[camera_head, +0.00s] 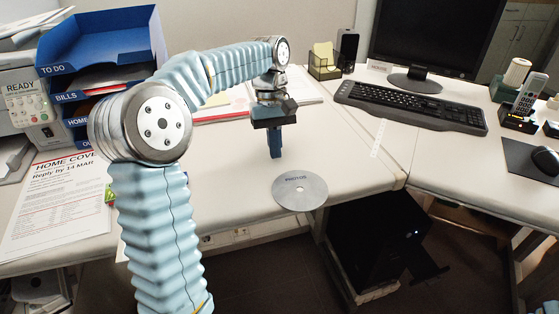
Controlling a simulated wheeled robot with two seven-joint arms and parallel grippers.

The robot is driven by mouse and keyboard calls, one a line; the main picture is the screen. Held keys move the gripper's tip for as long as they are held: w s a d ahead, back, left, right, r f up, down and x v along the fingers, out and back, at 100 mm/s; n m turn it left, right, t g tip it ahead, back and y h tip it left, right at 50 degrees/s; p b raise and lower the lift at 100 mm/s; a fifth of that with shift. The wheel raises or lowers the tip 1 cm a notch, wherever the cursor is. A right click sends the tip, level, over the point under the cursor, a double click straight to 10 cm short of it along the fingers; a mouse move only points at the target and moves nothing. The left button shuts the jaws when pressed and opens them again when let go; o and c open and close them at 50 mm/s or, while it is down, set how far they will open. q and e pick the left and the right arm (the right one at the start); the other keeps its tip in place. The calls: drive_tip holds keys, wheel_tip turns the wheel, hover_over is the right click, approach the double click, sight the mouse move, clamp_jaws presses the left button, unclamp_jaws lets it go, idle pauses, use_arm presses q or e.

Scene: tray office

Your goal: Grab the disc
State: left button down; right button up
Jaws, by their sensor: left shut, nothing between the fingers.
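The disc (300,191) is a flat grey round plate with a small centre hole and some printing. It lies on the white desk near its front edge. My left arm reaches in from the left, and my left gripper (276,155) points down above the desk, just behind and to the left of the disc. Its blue fingers are together with nothing between them, and they are apart from the disc. My right gripper is not in view.
A black keyboard (411,105) and a monitor (435,40) stand at the back right. Blue letter trays (92,40) and a printed paper (55,205) are at left. A phone (528,95) is at far right.

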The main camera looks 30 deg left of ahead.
sight(283, 177)
use_arm(q)
drive_tip(key=shift+s+d+f, duration=0.1)
drive_tip(key=shift+s+d, duration=1.3)
drive_tip(key=shift+d, duration=0.15)
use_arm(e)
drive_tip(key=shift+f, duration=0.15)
use_arm(q)
drive_tip(key=shift+s+d, duration=0.8)
drive_tip(key=shift+d, duration=0.05)
drive_tip(key=shift+w+a, duration=0.1)
drive_tip(key=w+a+p, duration=0.1)
drive_tip(key=w+a+r+p, duration=0.1)
drive_tip(key=w+a, duration=0.1)
drive_tip(key=v, duration=0.9)
drive_tip(key=shift+p, duration=0.35)
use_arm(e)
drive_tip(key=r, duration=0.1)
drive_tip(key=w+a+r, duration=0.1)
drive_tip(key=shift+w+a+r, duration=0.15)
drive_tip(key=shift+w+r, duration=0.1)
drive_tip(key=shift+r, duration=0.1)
use_arm(q)
drive_tip(key=shift+s, duration=0.1)
